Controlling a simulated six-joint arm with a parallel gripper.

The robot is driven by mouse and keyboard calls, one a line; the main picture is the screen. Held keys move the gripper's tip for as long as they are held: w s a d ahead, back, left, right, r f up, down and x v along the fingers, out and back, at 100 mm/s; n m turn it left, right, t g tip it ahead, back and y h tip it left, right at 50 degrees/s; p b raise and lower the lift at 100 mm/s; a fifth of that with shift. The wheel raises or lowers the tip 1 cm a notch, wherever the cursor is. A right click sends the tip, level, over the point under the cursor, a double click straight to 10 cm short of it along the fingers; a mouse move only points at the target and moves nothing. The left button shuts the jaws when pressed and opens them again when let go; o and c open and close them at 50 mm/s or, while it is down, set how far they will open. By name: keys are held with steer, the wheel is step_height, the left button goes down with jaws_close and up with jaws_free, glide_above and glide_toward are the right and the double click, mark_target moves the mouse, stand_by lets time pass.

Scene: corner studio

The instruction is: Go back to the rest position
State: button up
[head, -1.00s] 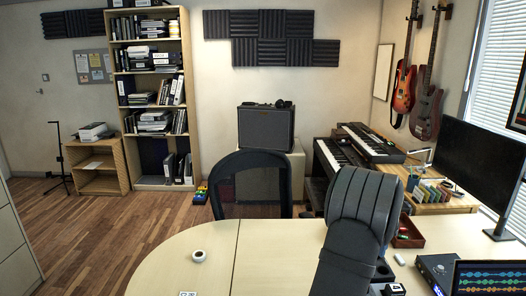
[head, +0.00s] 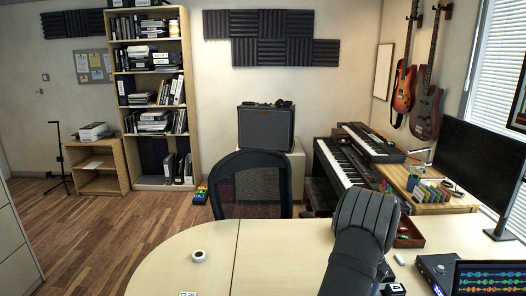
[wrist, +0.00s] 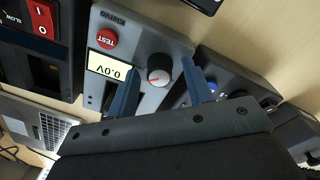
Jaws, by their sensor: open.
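I cannot tell whether the fingers touch the box. In the head view my dark arm stands over the right part of the desk (head: 285,255), and my gripper is hidden there.
A dark device with a red switch (wrist: 41,17) and a laptop (wrist: 35,122) lie left of the tester. The desk's left part is mostly clear.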

steer(key=n, duration=1.2)
steer(key=shift+n, duration=1.6)
